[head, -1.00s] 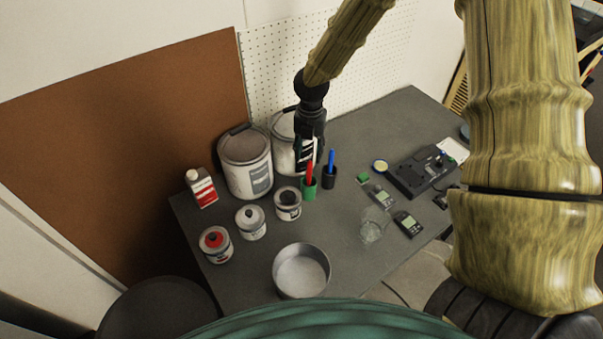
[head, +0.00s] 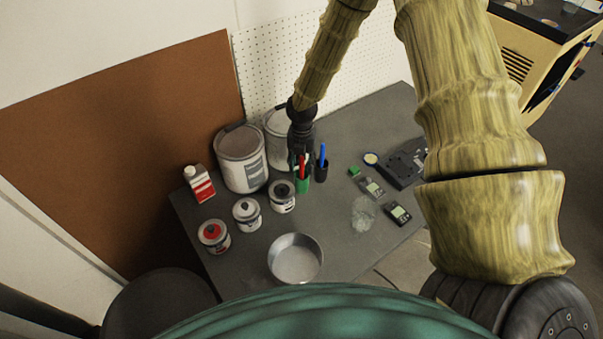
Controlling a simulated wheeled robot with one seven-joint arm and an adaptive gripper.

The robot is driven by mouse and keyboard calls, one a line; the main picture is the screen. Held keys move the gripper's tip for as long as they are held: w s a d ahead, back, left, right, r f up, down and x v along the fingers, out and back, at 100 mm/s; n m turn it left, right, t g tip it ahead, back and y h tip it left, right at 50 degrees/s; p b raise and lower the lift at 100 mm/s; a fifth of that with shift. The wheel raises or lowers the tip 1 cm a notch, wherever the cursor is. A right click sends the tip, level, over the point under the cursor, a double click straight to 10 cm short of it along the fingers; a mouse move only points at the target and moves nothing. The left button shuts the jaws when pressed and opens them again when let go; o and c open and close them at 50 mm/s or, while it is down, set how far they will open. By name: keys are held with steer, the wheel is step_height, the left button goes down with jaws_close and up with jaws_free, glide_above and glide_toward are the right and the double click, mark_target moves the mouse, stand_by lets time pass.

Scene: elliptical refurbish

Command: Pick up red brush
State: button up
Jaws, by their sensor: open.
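The red brush (head: 302,171) stands upright in a green cup (head: 303,185) on the grey table. My gripper (head: 301,160) points down right at the top of the red brush, with its fingers spread around or just in front of the handle. From this view I cannot tell whether the fingers touch it. The upper end of the brush is partly hidden by the gripper.
A blue brush (head: 322,154) stands in a dark cup (head: 321,173) close on the right. Two large paint cans (head: 242,160) stand behind and left. Smaller cans (head: 247,215), a metal bowl (head: 296,259) and a glass (head: 363,213) stand nearer. The table (head: 340,240) is bare between bowl and glass.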

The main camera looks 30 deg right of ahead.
mark_target(302, 173)
steer(key=shift+w+f, duration=0.1)
steer(key=shift+f, duration=0.8)
steer(key=shift+f+p, duration=0.15)
steer(key=shift+p, duration=0.15)
steer(key=shift+f, duration=0.15)
jaws_close()
